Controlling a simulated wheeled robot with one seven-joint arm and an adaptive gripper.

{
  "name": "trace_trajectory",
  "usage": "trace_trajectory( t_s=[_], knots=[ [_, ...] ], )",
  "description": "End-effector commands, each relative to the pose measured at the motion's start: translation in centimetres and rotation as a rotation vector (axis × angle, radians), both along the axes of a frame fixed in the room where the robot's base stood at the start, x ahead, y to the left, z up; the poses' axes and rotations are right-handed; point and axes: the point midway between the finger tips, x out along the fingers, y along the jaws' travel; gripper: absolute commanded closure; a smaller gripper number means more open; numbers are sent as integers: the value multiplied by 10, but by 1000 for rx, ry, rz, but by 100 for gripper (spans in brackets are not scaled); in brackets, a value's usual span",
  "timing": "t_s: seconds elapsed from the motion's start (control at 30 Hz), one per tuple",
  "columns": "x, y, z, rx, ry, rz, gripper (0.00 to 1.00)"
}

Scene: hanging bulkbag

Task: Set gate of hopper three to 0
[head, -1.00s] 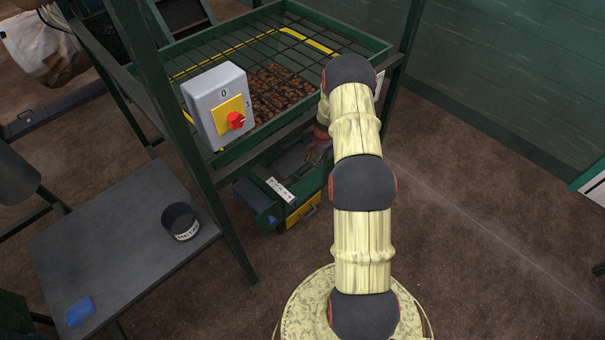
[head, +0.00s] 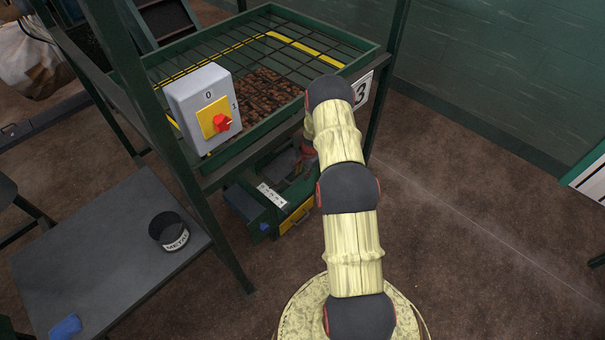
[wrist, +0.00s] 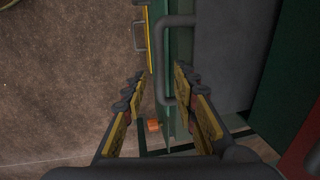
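Hopper three (head: 262,90) is a green frame with a grid over brown lumps. Its "3" sign (head: 362,90) is on the right end. Below it is a green gate unit (head: 243,203) with a white marked strip (head: 271,195), too small to read, and a yellow front (head: 297,216). In the head view my gripper is mostly hidden behind my arm, beside this unit. In the wrist view my gripper (wrist: 160,78) is open. A grey bar handle (wrist: 166,60) on a green edge lies between or just beyond its fingers; contact is unclear. A yellow panel (wrist: 150,40) with a thin handle is ahead.
A grey switch box (head: 200,105) with a red knob on yellow is on the hopper's left post. A grey table (head: 110,235) at left holds a black "METAL" tin (head: 170,231) and a blue item (head: 65,327). Brown floor at right is mostly clear.

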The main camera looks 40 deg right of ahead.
Motion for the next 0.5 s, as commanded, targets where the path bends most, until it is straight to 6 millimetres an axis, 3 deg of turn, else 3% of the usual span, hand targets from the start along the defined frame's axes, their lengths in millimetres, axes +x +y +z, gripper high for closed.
trace_trajectory(
  t_s=[0.5],
  knots=[
    [0, 0, 0, 0, 0, 0, 100]
  ],
)
